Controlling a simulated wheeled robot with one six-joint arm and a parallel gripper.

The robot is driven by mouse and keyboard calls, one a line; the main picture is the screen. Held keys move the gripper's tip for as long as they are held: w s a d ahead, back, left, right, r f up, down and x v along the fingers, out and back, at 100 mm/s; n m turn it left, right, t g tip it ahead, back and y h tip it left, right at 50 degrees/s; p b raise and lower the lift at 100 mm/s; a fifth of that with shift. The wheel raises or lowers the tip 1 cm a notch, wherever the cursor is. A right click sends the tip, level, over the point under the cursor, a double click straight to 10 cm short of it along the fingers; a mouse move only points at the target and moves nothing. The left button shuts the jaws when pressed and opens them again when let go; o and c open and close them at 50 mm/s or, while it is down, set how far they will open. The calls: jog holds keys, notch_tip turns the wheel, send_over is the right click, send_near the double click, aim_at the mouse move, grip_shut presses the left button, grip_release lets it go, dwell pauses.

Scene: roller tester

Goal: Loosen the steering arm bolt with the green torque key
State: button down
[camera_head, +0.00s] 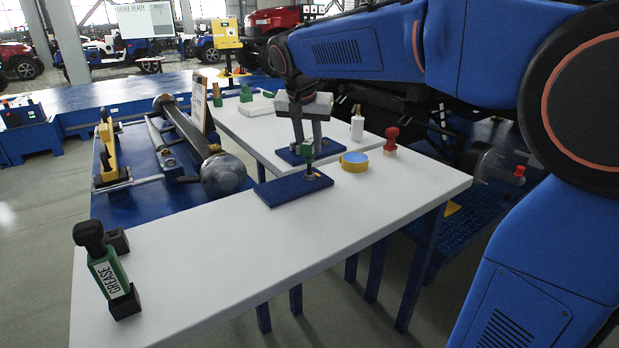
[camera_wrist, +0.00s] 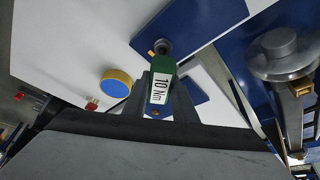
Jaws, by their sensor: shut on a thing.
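My gripper (camera_head: 300,138) points down over the white table, its fingers shut on the green torque key (camera_head: 308,150). In the wrist view the key (camera_wrist: 162,85) sits between the fingers with a "10 Nm" label facing the camera. A metal axle part (camera_head: 182,125) with a rounded end (camera_head: 226,175) lies on a blue stand left of the table. A brass-coloured piece (camera_wrist: 300,87) shows on this metal part; I cannot identify the steering arm bolt surely.
A yellow-and-blue round tin (camera_head: 354,161) and a red-handled item (camera_head: 391,141) stand right of the key. A white bottle (camera_head: 357,126) is behind. The table's front middle is clear.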

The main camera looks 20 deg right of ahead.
jog(key=shift+n, duration=0.6)
jog(key=shift+y, duration=0.3)
jog(key=n+y, duration=0.1)
jog(key=n, duration=0.2)
jog(key=shift+n+y, duration=0.3)
jog(key=shift+n, duration=0.7)
jog(key=shift+n+y, duration=0.6)
jog(key=shift+n, duration=0.9)
jog(key=shift+m, duration=0.3)
jog(key=shift+r+t, duration=0.3)
jog(key=shift+r, duration=1.3)
jog(key=shift+r, duration=1.95)
